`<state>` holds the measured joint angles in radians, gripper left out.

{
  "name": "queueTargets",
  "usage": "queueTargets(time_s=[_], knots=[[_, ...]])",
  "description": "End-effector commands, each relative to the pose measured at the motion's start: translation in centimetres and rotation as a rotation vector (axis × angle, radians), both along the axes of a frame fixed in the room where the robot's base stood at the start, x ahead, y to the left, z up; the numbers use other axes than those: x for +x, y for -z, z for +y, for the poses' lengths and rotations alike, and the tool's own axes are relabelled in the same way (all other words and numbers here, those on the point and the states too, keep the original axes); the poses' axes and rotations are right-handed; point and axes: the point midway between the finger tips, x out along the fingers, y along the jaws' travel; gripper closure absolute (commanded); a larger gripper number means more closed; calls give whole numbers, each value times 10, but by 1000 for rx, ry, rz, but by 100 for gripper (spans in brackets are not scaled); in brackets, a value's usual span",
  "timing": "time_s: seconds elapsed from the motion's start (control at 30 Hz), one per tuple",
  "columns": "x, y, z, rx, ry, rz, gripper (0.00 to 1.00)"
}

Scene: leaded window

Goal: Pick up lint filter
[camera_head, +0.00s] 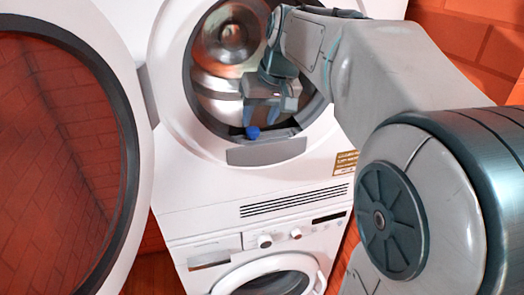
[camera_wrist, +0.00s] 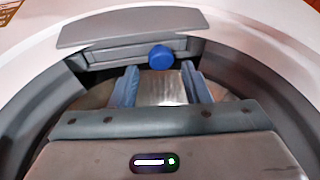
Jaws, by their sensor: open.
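A grey piece that looks like the lint filter (camera_wrist: 105,54) sits in the bottom lip of the upper machine's round opening; it also shows in the head view (camera_head: 277,134). A round blue knob or ball (camera_wrist: 161,57) is at it, also visible in the head view (camera_head: 253,132). I cannot tell whether the two are joined. My gripper (camera_wrist: 160,78) is inside the opening, fingers apart and empty, pointing at the lip. In the wrist view the blue ball appears just beyond and between the fingertips. In the head view my gripper (camera_head: 262,114) is just above the ball.
The upper machine's round door (camera_head: 132,150) stands open at the left. Its metal drum (camera_head: 215,85) is behind my gripper. A grey curved plate (camera_wrist: 130,27) lies on the front below the opening. A second white machine (camera_head: 215,245) stands below. The dark rim closely surrounds my gripper.

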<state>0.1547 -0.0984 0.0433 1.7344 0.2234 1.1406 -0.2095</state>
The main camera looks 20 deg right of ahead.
Motion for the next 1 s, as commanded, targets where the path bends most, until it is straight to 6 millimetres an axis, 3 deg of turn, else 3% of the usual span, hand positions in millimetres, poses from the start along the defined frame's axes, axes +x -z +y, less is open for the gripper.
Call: queueTargets(time_s=[0.23, 0.53, 0.57, 0.7, 1.0], knots=[[13, 33, 7, 1, 0, 4, 57], [16, 40, 8, 0, 0, 1, 57], [16, 40, 8, 0, 0, 1, 60], [15, 40, 8, 0, 0, 1, 99], [16, 38, 8, 0, 0, 0, 100]])
